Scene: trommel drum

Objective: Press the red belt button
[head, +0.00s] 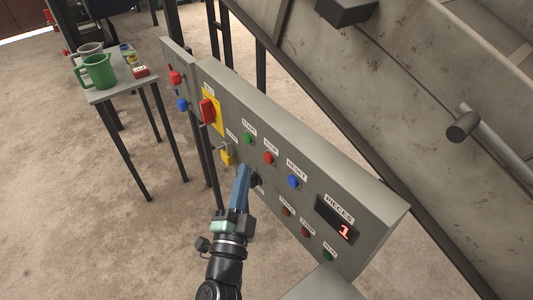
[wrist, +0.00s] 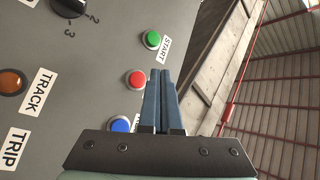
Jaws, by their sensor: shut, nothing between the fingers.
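A grey control panel (head: 300,160) stands in front of me. Its upper row has a green START button (head: 249,138), a red STOP button (head: 269,158) and a blue RESET button (head: 293,181). The red button (wrist: 136,79) also shows in the wrist view, left of the fingers. A further red button (head: 175,77) sits on a narrow panel at the far left, above a blue one (head: 182,104); I cannot read a belt label on either red button. My gripper (head: 244,168) is shut and empty, its tips in front of the panel near a black selector knob (head: 255,180).
A PIECES display (head: 337,219) reads 1. A small table (head: 112,92) holds a green mug (head: 97,72). A large metal chute (head: 400,100) rises behind the panel.

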